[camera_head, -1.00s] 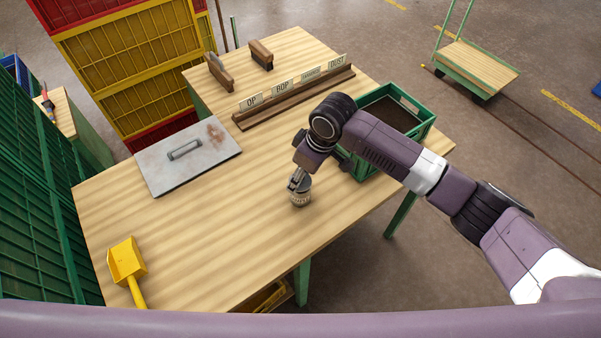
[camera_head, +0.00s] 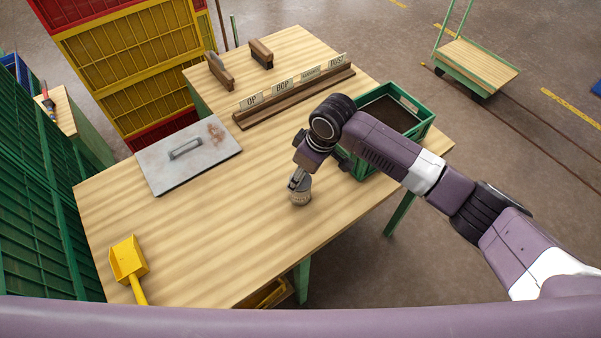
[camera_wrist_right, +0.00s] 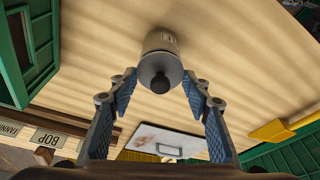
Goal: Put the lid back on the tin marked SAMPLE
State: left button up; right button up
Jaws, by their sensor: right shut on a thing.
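A small pale tin (camera_head: 300,198) stands upright near the front right edge of the wooden table; it also shows in the right wrist view (camera_wrist_right: 162,40). Its marking is too small to read. A grey round lid (camera_wrist_right: 160,68) with a dark knob is at the tin's top, in line with it. I cannot tell whether it is fully seated. My right gripper (camera_head: 297,184) comes down over the tin from above. In the right wrist view its fingers (camera_wrist_right: 160,84) are on either side of the lid, shut on it. My left gripper is out of view.
A green crate (camera_head: 425,128) stands behind my right arm. A rack with label cards (camera_head: 295,98), a grey metal plate with a handle (camera_head: 210,165) and a yellow scoop (camera_head: 127,260) are on the table. The table's middle is clear.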

jog(key=shift+p, duration=0.4)
dwell(0.6)
jog(key=shift+f+p, duration=0.15)
jog(key=shift+p, duration=0.15)
dwell(0.8)
jog(key=shift+p, duration=0.35)
dwell(0.4)
dwell(0.3)
jog(key=o, duration=1.5)
jog(key=shift+c, duration=0.2)
